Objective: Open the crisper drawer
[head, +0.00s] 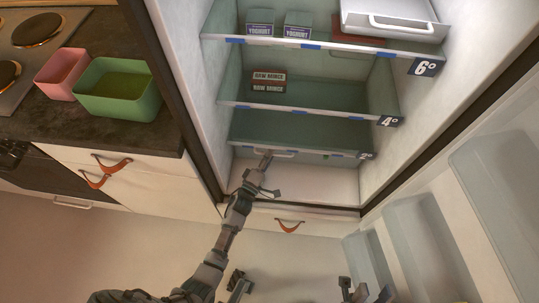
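The fridge stands open, and at its bottom, under the 2° label, is a low drawer front with a pale bar handle (284,154). I take this to be the crisper drawer (315,156); it looks closed. My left gripper (267,175) is just in front of the handle's left part. Its fingers look spread, one tip near the handle and one lower to the right. Whether it touches the handle I cannot tell. My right gripper (367,292) shows only partly at the bottom edge, low and away from the fridge. Its opening is unclear.
A white drawer (392,24) sits high at the right on the 6° shelf. Raw mince packs (268,82) and yoghurt tubs (297,24) stand on shelves. The open fridge door's bins (490,180) flank the right. A kitchen counter (110,135) borders the left.

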